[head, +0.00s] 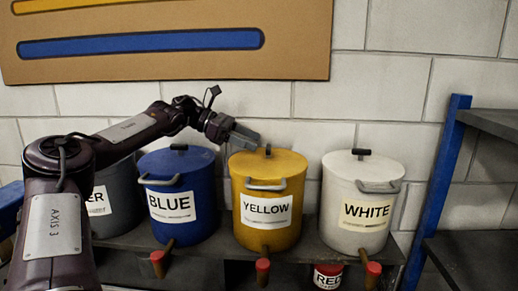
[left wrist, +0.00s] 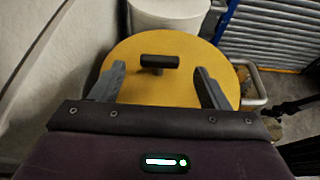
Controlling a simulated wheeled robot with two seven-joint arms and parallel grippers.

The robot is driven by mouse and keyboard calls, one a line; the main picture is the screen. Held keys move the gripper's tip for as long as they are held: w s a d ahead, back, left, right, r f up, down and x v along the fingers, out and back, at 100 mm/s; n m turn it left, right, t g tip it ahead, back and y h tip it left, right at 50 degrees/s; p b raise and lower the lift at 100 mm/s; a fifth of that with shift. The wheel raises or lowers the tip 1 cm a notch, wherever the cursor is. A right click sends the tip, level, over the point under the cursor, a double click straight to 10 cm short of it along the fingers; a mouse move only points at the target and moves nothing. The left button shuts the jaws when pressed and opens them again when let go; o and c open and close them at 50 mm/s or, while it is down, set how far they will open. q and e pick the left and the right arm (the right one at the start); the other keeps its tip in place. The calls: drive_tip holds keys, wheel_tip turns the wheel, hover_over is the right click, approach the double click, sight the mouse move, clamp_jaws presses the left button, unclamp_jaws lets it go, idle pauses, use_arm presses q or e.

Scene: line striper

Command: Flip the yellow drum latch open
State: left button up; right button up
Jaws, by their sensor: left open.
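The yellow drum (head: 268,215) stands on the shelf between the blue and white drums, with a YELLOW label and a grey handle on its front. Its latch (head: 268,150) is a small dark piece on top of the lid. In the left wrist view the latch (left wrist: 160,61) is a dark crossbar on a short post, over the yellow lid (left wrist: 185,90). My left gripper (head: 250,136) is above the lid, just left of the latch. In the left wrist view its fingers (left wrist: 160,80) are spread wide, with the latch centred beyond them and nothing between them. My right gripper is not seen.
A blue drum (head: 180,215) stands at left and a white drum (head: 360,210) at right, each with a dark piece on its lid. Red-tipped spigots stick out below. A blue-posted rack (head: 437,180) is at far right; a block wall (head: 390,95) is close behind.

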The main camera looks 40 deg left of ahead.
use_arm(q)
drive_tip(key=v, duration=0.4)
drive_tip(key=shift+s+b, duration=0.1)
drive_tip(key=shift+b, duration=0.3)
